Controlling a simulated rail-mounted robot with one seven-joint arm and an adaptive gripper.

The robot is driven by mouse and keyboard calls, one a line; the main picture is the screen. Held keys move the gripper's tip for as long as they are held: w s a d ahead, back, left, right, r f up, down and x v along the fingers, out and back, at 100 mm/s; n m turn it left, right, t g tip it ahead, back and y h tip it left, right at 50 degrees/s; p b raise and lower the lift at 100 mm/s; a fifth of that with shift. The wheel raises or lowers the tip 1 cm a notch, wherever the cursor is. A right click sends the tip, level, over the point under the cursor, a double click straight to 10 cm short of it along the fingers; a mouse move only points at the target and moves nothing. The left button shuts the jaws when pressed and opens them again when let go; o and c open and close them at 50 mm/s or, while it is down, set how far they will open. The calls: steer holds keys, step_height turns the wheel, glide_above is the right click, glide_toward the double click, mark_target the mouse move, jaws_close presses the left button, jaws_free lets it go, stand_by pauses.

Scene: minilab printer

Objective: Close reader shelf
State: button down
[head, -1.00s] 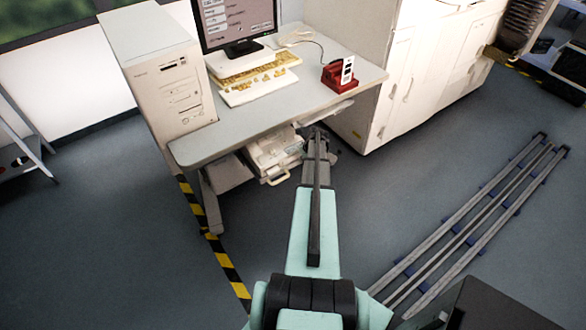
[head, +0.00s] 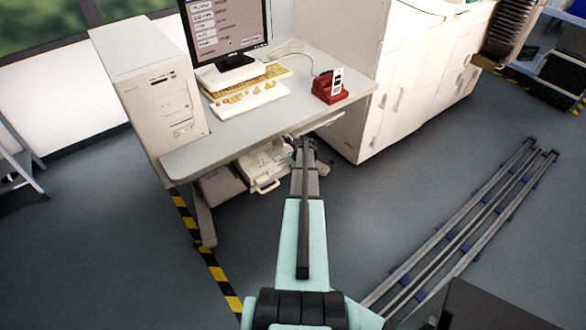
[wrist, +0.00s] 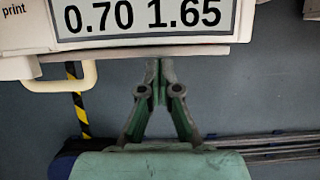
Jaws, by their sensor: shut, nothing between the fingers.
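The reader shelf (head: 267,187), a pale pull-out with a looped handle, carries a white reader under the desk in the head view. In the wrist view its thin front edge (wrist: 140,52) runs below the reader (wrist: 25,38), whose display shows "0.70 1.65". The cream handle (wrist: 62,86) hangs at the left. My gripper (head: 303,143) is at the shelf's right side in the head view. In the wrist view my gripper (wrist: 153,66) is shut and empty, its tips at the front edge, right of the handle. I cannot tell whether they touch it.
The desk (head: 240,130) stands above the shelf, with a monitor, keyboards and a red holder (head: 326,88) on top. A white cabinet (head: 385,105) stands to the right. Floor rails (head: 465,230) lie at right, with open floor between.

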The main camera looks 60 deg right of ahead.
steer(key=s+a+r+n+b, duration=0.2)
steer(key=s+a+r+n, duration=0.3)
steer(key=s+r+n, duration=0.35)
steer(key=a+f+n+g+y, duration=0.15)
steer(key=a+f+n, duration=0.35)
steer(key=a, duration=0.6)
steer(key=a+f+n+g+y, duration=0.1)
steer(key=a+f+n+g, duration=0.15)
steer(key=a+n, duration=0.6)
steer(key=a+f+n+g+y, duration=0.1)
steer(key=a+f+n, duration=0.4)
steer(key=a, duration=0.7)
steer(key=s+a+f+n+g, duration=0.1)
steer(key=s+a+n, duration=0.3)
steer(key=a, duration=0.5)
steer(key=s+a+f+n+g+h, duration=0.1)
steer(key=s+a+f+n+g, duration=0.1)
steer(key=s+a, duration=0.6)
steer(key=s+a+f+n+g, duration=0.2)
steer(key=s+a+n, duration=0.4)
steer(key=a, duration=0.5)
steer(key=shift+a+f+n+g+h, duration=0.2)
steer(key=shift+n+g+h, duration=0.15)
steer(key=shift+n+g, duration=0.15)
